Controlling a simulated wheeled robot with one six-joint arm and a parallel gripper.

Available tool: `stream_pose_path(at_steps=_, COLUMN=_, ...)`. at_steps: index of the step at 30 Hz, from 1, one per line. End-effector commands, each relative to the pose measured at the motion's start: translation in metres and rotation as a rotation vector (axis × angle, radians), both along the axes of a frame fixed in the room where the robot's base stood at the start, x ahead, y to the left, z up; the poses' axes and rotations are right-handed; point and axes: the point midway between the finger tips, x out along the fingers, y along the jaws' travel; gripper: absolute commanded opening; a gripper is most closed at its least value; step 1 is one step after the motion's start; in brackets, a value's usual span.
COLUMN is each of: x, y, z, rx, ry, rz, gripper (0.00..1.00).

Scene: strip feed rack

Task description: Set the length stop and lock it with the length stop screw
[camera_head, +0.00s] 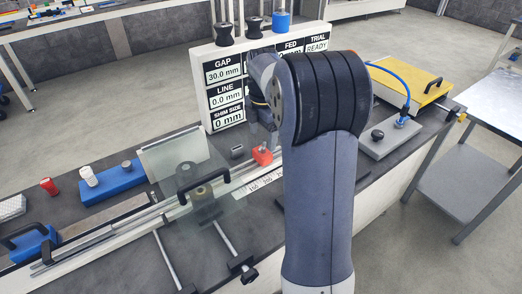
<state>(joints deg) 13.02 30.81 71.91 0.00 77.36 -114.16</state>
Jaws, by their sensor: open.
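A red block (262,157), which looks like the length stop, sits on the rail beside the white numbered scale (265,181). Its screw cannot be made out clearly; my gripper and arm cover the space above and right of the block. My gripper (263,136) points down just above the red block, partly hidden by my arm, and is open. Whether its fingers touch the block or stand around the screw cannot be told. The display board (228,89) behind reads GAP 30.0 mm, LINE 0.0 mm, SHIM SIZE 0 mm, and TRIAL READY.
A clear upright panel (174,158) and a black handle (204,186) stand left of the block. A blue block (112,184) lies farther left. A grey plate (388,139) with a blue hose and a yellow box (410,84) lie right of my arm.

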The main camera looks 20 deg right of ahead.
Motion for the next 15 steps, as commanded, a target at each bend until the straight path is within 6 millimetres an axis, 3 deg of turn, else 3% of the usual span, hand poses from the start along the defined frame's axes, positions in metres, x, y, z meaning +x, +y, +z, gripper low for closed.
stream_pose_path(at_steps=6, x=-0.001, y=0.000, z=-0.043, rx=0.001, ry=0.002, rz=-0.001, gripper=0.73)
stream_pose_path(at_steps=15, x=0.000, y=0.000, z=-0.069, rx=0.000, ry=-0.001, rz=-0.001, gripper=0.73)
